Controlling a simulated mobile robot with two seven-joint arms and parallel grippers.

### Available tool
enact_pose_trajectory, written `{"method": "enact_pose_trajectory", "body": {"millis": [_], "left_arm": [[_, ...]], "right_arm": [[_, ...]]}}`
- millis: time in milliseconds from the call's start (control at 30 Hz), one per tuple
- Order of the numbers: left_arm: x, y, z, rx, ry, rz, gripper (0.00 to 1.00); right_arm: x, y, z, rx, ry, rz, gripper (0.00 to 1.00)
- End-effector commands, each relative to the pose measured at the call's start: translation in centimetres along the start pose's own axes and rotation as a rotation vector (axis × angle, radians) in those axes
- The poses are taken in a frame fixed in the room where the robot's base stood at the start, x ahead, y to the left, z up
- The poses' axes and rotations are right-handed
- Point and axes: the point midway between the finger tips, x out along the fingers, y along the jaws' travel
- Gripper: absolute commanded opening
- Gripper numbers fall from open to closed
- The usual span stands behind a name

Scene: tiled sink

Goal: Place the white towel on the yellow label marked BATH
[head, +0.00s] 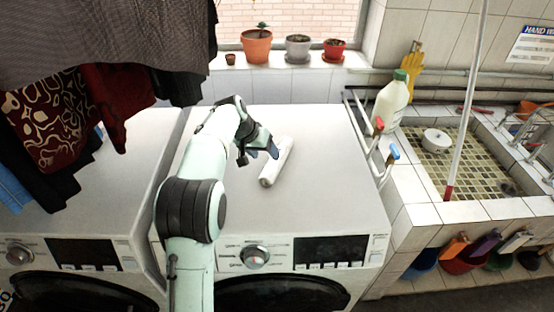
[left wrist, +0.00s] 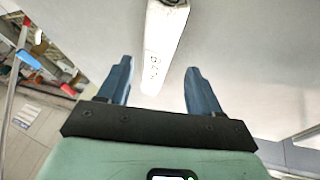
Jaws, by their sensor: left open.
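A white rolled towel (head: 277,163) lies slantwise on top of the right washing machine (head: 335,190). In the left wrist view the towel (left wrist: 162,45) has small dark lettering that I cannot read surely, and its near end shows between the fingertips. My left gripper (head: 262,154) is at the towel's left side. In the left wrist view the gripper (left wrist: 158,72) is open, with nothing clasped between its blue fingers. I cannot tell whether a finger touches the towel. I cannot make out a yellow label marked BATH in either view. My right gripper is out of view.
Dark clothes (head: 90,95) hang at the upper left. Potted plants (head: 257,46) stand on the windowsill. A white bottle (head: 391,102) and taps with red and blue handles (head: 380,126) are right of the machine, beside the tiled sink (head: 455,165). The machine top around the towel is clear.

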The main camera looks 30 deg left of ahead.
Motion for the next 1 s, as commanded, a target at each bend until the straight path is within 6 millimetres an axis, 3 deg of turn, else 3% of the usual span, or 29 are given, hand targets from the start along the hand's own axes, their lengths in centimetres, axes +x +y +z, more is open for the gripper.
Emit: {"method": "enact_pose_trajectory", "body": {"millis": [600,900,967,1000], "left_arm": [[7.1,0.0,-0.7,0.0,0.0,0.0,0.64],[7.7,0.0,-0.6,0.0,0.002,0.0,0.64],[7.6,0.0,-0.6,0.0,0.002,0.0,0.48],[7.6,0.0,-0.6,0.0,0.002,0.0,0.35]], "right_arm": [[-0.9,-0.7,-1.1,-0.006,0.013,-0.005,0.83],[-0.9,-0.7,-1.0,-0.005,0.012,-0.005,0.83],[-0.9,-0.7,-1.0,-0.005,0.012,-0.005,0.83],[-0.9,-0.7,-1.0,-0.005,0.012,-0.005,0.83]]}}
